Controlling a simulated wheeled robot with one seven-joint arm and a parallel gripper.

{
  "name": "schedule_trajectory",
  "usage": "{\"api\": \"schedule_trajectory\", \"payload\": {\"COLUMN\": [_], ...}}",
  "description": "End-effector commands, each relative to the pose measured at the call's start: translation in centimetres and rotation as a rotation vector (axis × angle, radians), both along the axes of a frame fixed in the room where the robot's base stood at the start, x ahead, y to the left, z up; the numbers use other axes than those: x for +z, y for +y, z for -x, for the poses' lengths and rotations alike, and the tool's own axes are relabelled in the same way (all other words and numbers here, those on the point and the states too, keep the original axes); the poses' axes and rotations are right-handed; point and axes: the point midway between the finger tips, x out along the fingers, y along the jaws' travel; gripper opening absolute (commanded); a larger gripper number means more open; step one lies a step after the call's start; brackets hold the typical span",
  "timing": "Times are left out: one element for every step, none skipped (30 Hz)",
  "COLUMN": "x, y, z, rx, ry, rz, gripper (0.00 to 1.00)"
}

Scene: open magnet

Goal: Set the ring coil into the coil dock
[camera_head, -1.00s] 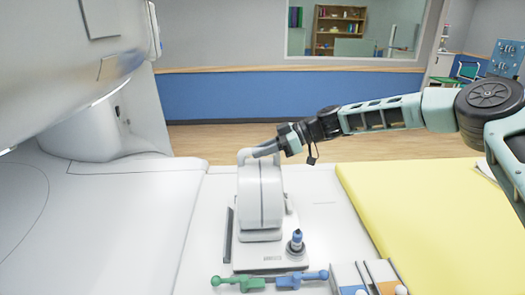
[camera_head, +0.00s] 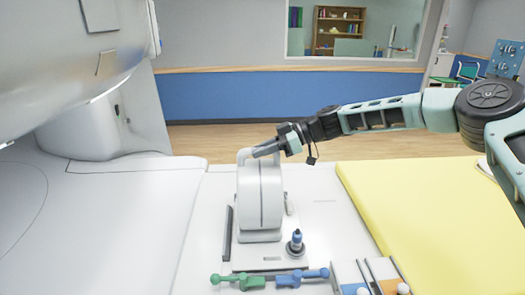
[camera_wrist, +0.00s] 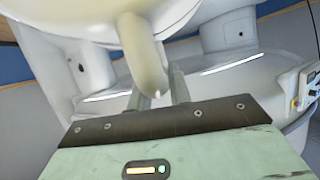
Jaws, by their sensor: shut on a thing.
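The ring coil (camera_head: 260,200) is a white upright ring with a handle on top, seen nearly edge-on in the head view. It stands at the coil dock (camera_head: 268,266), a pale base plate with dark side rails on the table. Whether it is fully seated cannot be told. My gripper (camera_head: 257,152) is shut on the coil's top handle. In the wrist view the handle (camera_wrist: 145,55) passes between the fingers of my gripper (camera_wrist: 160,98). The coil's lower edge hides part of the dock.
An orange-and-blue box (camera_head: 370,277) is front right. A yellow pad (camera_head: 420,200) covers the right. The scanner (camera_head: 70,70) overhangs the left.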

Motion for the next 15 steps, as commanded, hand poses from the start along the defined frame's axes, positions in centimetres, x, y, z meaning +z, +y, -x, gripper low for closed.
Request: {"api": "schedule_trajectory", "payload": {"x": [0.0, -0.1, -0.2, -0.2, -0.3, -0.4, -0.4, -0.5, -0.6, -0.7, -0.7, -0.8, -0.9, -1.0, -1.0], "y": [0.0, 0.0, 0.0, 0.0, 0.0, 0.0, 0.0, 0.0, 0.0, 0.0, 0.0, 0.0, 0.0, 0.0, 0.0], "z": [0.0, 0.0, 0.0, 0.0, 0.0, 0.0, 0.0, 0.0, 0.0, 0.0, 0.0, 0.1, 0.1, 0.1, 0.1], "rx": [0.001, 0.002, 0.002, 0.002, 0.002, 0.002, 0.002, 0.002, 0.002, 0.002, 0.002, 0.003, 0.003, 0.004, 0.004], "ry": [-0.004, -0.004, -0.004, -0.004, -0.004, -0.004, -0.004, -0.004, -0.003, -0.003, -0.002, -0.002, -0.002, -0.001, -0.001], "rz": [-0.001, 0.000, 0.000, 0.000, 0.000, 0.000, 0.001, 0.001, 0.001, 0.001, 0.002, 0.002, 0.002, 0.003, 0.003], "gripper": [0.00, 0.00, 0.00, 0.00, 0.00, 0.00, 0.00, 0.00, 0.00, 0.00, 0.00, 0.00, 0.00, 0.00, 0.00]}}
